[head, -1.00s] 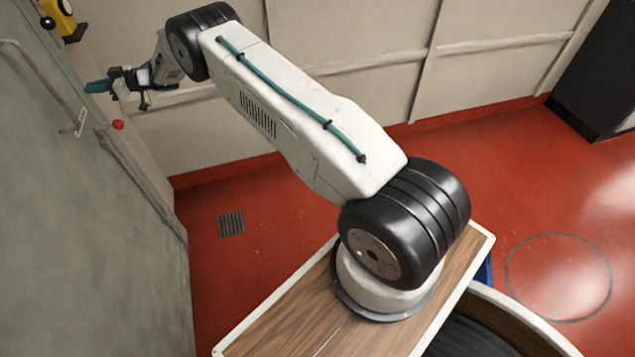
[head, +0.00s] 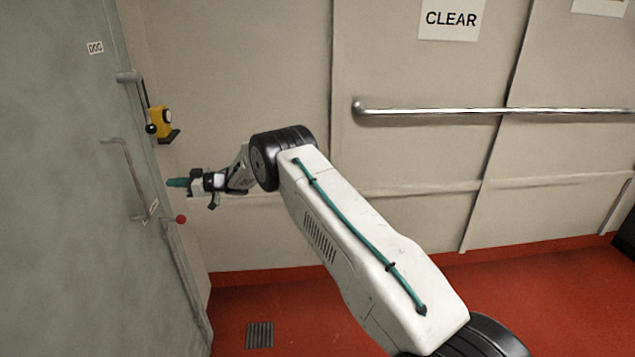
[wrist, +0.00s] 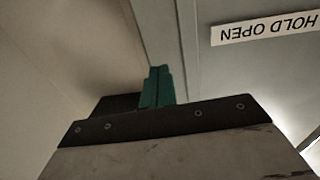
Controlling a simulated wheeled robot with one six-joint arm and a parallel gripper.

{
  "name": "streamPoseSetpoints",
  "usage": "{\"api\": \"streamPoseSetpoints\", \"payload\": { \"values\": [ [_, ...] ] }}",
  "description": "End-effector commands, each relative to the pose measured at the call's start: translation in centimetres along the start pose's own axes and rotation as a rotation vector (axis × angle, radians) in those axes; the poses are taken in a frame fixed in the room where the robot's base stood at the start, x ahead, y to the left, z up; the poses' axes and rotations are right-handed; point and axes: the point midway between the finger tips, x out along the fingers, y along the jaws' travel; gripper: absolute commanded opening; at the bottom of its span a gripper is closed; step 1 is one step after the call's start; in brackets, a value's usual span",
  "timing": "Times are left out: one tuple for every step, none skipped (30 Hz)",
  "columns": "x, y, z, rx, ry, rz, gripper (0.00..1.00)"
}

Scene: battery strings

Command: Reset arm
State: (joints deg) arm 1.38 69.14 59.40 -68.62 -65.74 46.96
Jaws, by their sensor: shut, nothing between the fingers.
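My gripper (head: 178,182) is in the left part of the head view, at the end of my outstretched white arm. Its teal fingers are shut with nothing between them. They point left toward the grey door (head: 60,200), close to its edge; I cannot tell the exact gap. In the wrist view the teal fingers (wrist: 157,87) show together at the middle, in front of a pale surface and a grey panel. A "HOLD OPEN" label (wrist: 265,27) appears upside down at the upper right.
The grey door has a bar handle (head: 128,165) and a red knob (head: 181,219) near its edge. A yellow device (head: 160,122) is above my gripper. A metal rail (head: 480,111) and a "CLEAR" sign (head: 451,18) are on the wall. The red floor (head: 290,310) shows a drain grate (head: 260,335).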

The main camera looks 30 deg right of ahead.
Motion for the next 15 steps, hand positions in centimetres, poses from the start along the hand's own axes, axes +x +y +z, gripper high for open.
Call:
{"api": "streamPoseSetpoints", "payload": {
  "values": [
    [-2.4, 1.0, 0.0, 0.003, -0.001, 0.014, 0.00],
    [-3.4, 1.3, 0.1, 0.004, 0.000, 0.016, 0.00],
    [-4.7, 1.6, 0.1, 0.006, 0.000, 0.019, 0.00],
    [-5.5, 1.7, 0.1, 0.006, 0.001, 0.018, 0.00],
    [-6.3, 1.8, 0.2, 0.007, 0.000, 0.019, 0.00],
    [-7.2, 1.9, 0.3, 0.007, 0.000, 0.018, 0.00],
    [-7.8, 1.9, 0.3, 0.008, 0.000, 0.017, 0.00],
    [-8.4, 2.0, 0.3, 0.007, 0.001, 0.017, 0.00],
    [-9.1, 2.0, 0.3, 0.008, 0.001, 0.017, 0.00],
    [-9.5, 2.0, 0.3, 0.008, 0.000, 0.017, 0.00],
    [-9.9, 2.1, 0.4, 0.008, 0.000, 0.016, 0.00],
    [-10.3, 2.1, 0.4, 0.008, 0.000, 0.015, 0.00],
    [-10.6, 2.1, 0.4, 0.009, 0.000, 0.014, 0.00],
    [-10.8, 2.1, 0.5, 0.009, -0.001, 0.014, 0.00],
    [-11.1, 2.1, 0.5, 0.008, -0.001, 0.013, 0.00]
  ]
}}
